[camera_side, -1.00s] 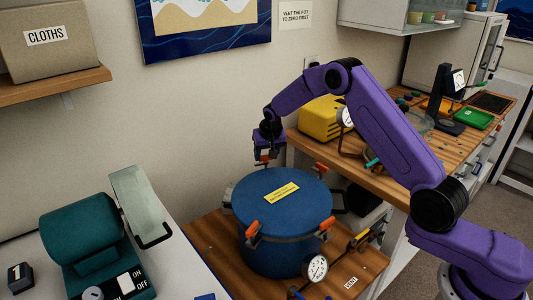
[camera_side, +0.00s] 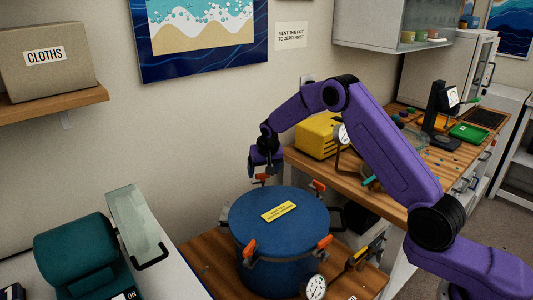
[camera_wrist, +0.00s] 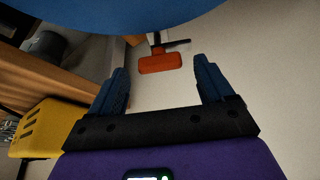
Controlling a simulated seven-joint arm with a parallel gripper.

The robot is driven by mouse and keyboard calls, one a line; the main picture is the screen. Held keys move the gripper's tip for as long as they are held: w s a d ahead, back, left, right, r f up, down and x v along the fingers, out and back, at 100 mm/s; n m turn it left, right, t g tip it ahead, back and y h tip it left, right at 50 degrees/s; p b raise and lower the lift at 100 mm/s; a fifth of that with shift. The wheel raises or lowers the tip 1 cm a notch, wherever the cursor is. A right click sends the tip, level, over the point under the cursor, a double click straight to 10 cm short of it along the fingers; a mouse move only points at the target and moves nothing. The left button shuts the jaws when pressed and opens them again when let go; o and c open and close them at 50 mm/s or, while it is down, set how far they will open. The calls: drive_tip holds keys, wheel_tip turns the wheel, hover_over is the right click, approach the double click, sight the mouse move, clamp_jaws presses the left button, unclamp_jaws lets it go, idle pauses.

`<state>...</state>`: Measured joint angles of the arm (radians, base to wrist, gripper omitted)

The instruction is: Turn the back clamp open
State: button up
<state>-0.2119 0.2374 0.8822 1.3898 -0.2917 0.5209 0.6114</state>
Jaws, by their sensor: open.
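The blue pot (camera_side: 285,228) has several clamps with orange handles around its rim. The back clamp's orange handle (camera_side: 262,178) shows at the rim's far side, just below my gripper (camera_side: 263,166). In the wrist view that orange handle (camera_wrist: 160,63) lies beyond the fingertips, roughly midway between them, with a gap of bare view between. My gripper (camera_wrist: 162,78) is open and empty there. The pot's blue side (camera_wrist: 110,12) fills the top of the wrist view. The clamp's dark arm (camera_wrist: 170,43) runs from the handle.
Other clamp handles sit at back right (camera_side: 318,186), front left (camera_side: 249,250) and front right (camera_side: 324,241). A gauge (camera_side: 314,287) stands at the pot's front. A yellow box (camera_side: 318,136) is on the wooden bench. The wall is behind the clamp.

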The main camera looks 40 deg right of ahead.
drive_tip(key=v, duration=1.6)
drive_tip(key=shift+s+r, duration=0.2)
drive_tip(key=shift+s, duration=0.05)
drive_tip(key=s+a+n+g+y, duration=0.1)
drive_tip(key=s+a+n, duration=0.35)
drive_tip(key=s, duration=0.45)
drive_tip(key=s+a+n+y, duration=0.1)
drive_tip(key=s+a+n, duration=0.2)
drive_tip(key=s+a, duration=0.4)
drive_tip(key=s+d+f+n+g, duration=0.1)
drive_tip(key=s+d+n, duration=0.1)
drive_tip(key=s, duration=0.7)
drive_tip(key=s+d+f+n+g, duration=0.1)
drive_tip(key=s+n, duration=0.3)
drive_tip(key=s, duration=0.5)
drive_tip(key=s+d+f+n, duration=0.1)
drive_tip(key=s+d+n, duration=0.2)
drive_tip(key=s, duration=0.7)
drive_tip(key=shift+d+n+g, duration=0.35)
drive_tip(key=shift+d+g, duration=0.05)
drive_tip(key=shift+d, duration=0.25)
drive_tip(key=shift+s+r, duration=0.1)
